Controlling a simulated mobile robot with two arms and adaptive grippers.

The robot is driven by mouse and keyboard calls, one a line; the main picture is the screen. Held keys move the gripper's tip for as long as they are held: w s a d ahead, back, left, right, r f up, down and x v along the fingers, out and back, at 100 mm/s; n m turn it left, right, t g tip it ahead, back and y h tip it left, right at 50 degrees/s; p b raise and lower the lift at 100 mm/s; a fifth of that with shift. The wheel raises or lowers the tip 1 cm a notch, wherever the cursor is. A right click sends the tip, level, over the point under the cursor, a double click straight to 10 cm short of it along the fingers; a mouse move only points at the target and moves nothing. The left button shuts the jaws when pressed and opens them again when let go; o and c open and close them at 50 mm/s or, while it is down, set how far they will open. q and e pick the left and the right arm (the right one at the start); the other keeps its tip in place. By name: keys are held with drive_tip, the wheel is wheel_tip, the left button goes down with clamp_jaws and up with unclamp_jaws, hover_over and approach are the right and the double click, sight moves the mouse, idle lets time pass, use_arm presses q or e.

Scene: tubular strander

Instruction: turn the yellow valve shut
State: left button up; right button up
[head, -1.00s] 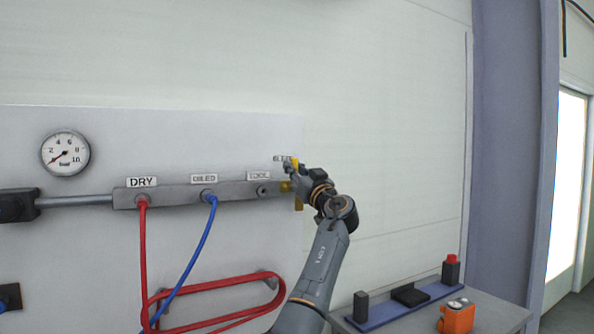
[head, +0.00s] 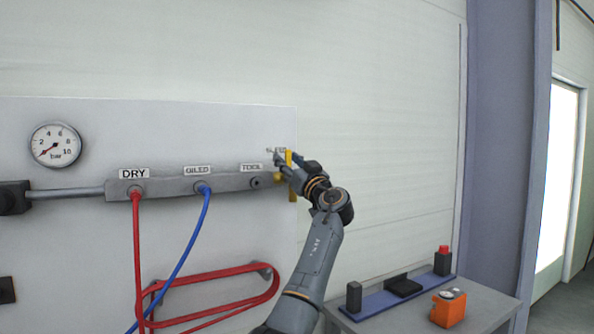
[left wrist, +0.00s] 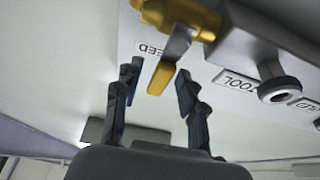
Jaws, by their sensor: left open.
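The yellow valve sits at the right end of the grey manifold. In the left wrist view its brass-coloured body (left wrist: 180,18) is at the top, and its yellow-tipped lever (left wrist: 160,77) points down between my gripper's two fingers. My left gripper (left wrist: 157,88) is open, with one finger on each side of the lever and visible gaps to it. In the head view my left gripper (head: 281,158) is at the valve (head: 279,177) and partly hides it and its label. My right gripper is in neither view.
The manifold (head: 225,184) carries DRY, OILED and TOOL ports, with a red hose (head: 137,250) and a blue hose (head: 190,250). A pressure gauge (head: 55,145) is at left. A small table (head: 480,310) at lower right holds an orange device (head: 449,307).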

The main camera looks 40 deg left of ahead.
use_arm(q)
drive_tip(key=v, duration=1.1)
drive_tip(key=shift+d, duration=0.25)
